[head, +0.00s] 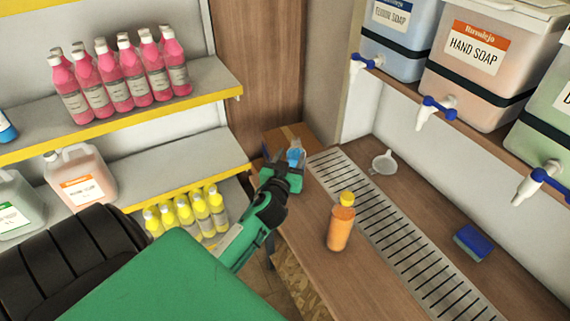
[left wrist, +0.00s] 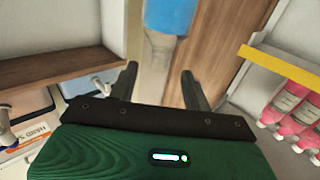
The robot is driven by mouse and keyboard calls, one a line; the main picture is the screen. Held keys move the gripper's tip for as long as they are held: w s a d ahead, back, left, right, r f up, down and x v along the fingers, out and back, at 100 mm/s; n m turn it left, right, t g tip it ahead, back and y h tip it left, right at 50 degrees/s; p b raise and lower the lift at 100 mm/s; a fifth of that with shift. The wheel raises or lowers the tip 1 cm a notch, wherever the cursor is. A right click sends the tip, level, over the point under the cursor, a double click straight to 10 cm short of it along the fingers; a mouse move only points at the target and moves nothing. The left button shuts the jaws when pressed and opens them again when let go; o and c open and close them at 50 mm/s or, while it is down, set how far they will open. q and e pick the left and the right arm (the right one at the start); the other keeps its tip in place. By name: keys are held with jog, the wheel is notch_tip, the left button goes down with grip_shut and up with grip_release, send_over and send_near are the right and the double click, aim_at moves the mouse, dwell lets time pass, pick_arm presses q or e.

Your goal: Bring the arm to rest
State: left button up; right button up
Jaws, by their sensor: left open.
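A blue object, perhaps a bottle (head: 296,154), shows just past the fingertips in the head view. A blue thing (left wrist: 170,14) also shows beyond the fingers at the top of the left wrist view, cut off by the frame. My right gripper is not in view.
An orange bottle with a yellow cap (head: 341,222) stands on the counter, right of my gripper. A metal grate (head: 375,223), white funnel (head: 384,162) and blue sponge (head: 472,242) lie beyond. Soap drums (head: 472,62) sit above. Shelves (head: 190,166) with bottles stand left.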

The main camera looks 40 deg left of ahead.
pick_arm(q)
jog(key=v, duration=0.5)
jog(key=shift+s+b, duration=0.15)
jog(key=shift+b, duration=0.25)
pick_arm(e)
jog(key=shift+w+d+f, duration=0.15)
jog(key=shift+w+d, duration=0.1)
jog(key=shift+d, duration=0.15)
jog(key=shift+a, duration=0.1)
